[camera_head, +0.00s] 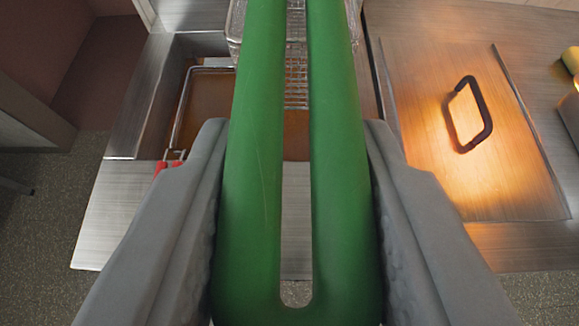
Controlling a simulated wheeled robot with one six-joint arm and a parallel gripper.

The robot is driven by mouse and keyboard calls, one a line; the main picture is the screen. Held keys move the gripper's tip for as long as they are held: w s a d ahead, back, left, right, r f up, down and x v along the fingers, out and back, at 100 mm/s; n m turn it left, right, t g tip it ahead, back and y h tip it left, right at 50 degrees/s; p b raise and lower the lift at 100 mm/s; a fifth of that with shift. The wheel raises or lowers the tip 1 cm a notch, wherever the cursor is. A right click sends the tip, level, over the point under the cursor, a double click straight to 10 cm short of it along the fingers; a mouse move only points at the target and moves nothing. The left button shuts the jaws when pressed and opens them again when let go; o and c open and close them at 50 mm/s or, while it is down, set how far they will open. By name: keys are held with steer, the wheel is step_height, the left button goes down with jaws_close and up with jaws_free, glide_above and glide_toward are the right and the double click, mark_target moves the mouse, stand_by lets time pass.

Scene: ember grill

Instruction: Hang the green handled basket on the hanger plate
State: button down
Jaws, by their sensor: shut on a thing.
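The green handle (250,190) of the basket fills the middle of the view, running away from me with a long slot down its centre. My gripper (297,195) is shut on this handle, one grey finger pressed to each side. The wire basket (297,62) shows in part at the far end of the handle, above the fryer area. Most of the basket is hidden behind the handle. I cannot make out the hanger plate for certain.
A fryer well (205,110) with brownish oil lies beneath, with a wire frame and red grips (170,163) at its left. A metal lid (470,150) with a dark handle (468,115) covers the right side. Speckled floor (45,220) is clear at left.

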steer(key=shift+f+x, duration=0.15)
steer(key=shift+x, duration=1.2)
steer(key=shift+f+x, duration=0.15)
steer(key=shift+x, duration=1.2)
steer(key=shift+s+f, duration=0.15)
steer(key=shift+f, duration=0.35)
steer(key=c, duration=0.9)
jaws_free()
steer(key=shift+c, duration=0.2)
steer(key=shift+s, duration=0.1)
steer(key=v, duration=1.7)
steer(key=shift+s, duration=0.25)
